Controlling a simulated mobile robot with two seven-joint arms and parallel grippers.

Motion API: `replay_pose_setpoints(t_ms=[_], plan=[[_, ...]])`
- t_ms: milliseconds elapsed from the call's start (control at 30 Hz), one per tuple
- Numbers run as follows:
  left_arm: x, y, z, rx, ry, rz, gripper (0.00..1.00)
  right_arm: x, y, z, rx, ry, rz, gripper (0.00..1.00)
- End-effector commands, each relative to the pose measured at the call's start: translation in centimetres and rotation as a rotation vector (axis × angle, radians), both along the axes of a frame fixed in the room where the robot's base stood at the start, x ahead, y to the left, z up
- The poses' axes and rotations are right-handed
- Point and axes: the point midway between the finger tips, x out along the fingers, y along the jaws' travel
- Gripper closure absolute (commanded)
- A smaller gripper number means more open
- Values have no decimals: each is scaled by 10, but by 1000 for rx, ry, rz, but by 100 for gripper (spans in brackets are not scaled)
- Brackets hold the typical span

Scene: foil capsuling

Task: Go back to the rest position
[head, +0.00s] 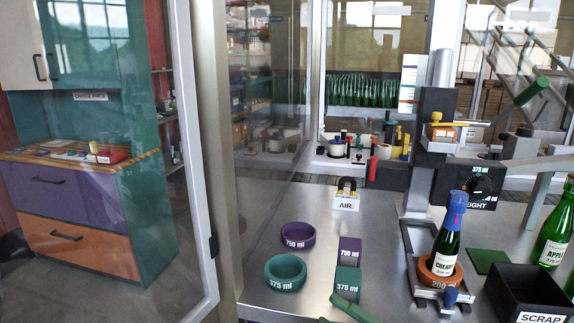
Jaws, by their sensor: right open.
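My right gripper (338,312) shows only as green finger parts at the bottom edge, just in front of the teal 375 ml block (347,281). Its fingers are apart and nothing shows between them; most of it is cut off by the frame. My left gripper is out of view. A green CHERRY bottle (443,252) with a blue foil capsule (455,209) stands upright in an orange 200 ml ring (432,277) at the capsuling machine, apart from my gripper.
A teal 375 ml ring (285,273), a purple 750 ml ring (298,236) and a purple 750 ml block (349,251) rest on the steel table. The black scrap bin (520,288) and an APPLE bottle (555,240) are at right. A metal-framed door (203,200) stands at left.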

Motion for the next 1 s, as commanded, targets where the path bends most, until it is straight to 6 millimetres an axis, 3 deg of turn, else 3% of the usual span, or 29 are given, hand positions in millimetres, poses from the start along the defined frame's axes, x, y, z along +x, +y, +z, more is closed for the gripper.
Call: replay_pose_setpoints(t_ms=[167, 267, 400, 500, 600, 700, 1000], plan=[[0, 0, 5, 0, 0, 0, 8, -13, -32, -74, 328, 450, -272, 36], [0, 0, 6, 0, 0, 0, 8, -37, -52, -131, 477, 719, -432, 36], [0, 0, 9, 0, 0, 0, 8, -96, -72, -211, 643, 1094, -644, 36], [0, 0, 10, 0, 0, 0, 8, -140, -77, -251, 722, 1302, -756, 36], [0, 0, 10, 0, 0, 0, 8, -176, -78, -276, 769, 1447, -832, 36], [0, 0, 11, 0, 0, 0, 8, -197, -77, -288, 796, 1529, -873, 36], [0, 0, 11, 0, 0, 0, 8, -205, -77, -294, 804, 1563, -889, 36]])
